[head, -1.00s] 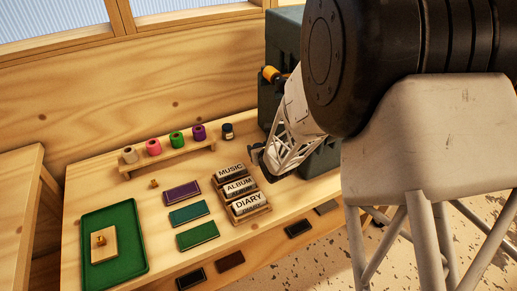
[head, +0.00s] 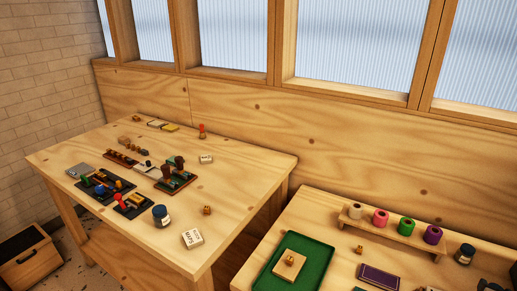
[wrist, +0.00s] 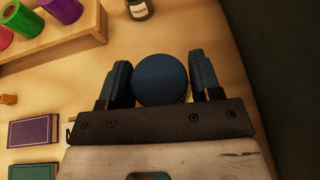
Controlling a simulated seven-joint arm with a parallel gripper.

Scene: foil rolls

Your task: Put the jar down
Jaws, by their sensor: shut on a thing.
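My gripper (wrist: 158,74) shows in the wrist view, shut on a jar with a round dark blue lid (wrist: 161,82). One finger is on each side of it. I see the jar from above, so its body is mostly hidden, and I cannot tell whether its base touches the table. A second dark jar with a pale label (wrist: 139,9) stands past it at the top; in the head view a dark jar (head: 464,253) stands right of the spool rack. Another dark jar with a blue lid (head: 160,215) stands on the left table. My gripper is outside the head view.
A wooden rack of coloured rolls (head: 393,229) stands at the back of the right table, beside a green tray (head: 323,247). The left table (head: 235,170) holds stamps, a white block (head: 192,238) and small items.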

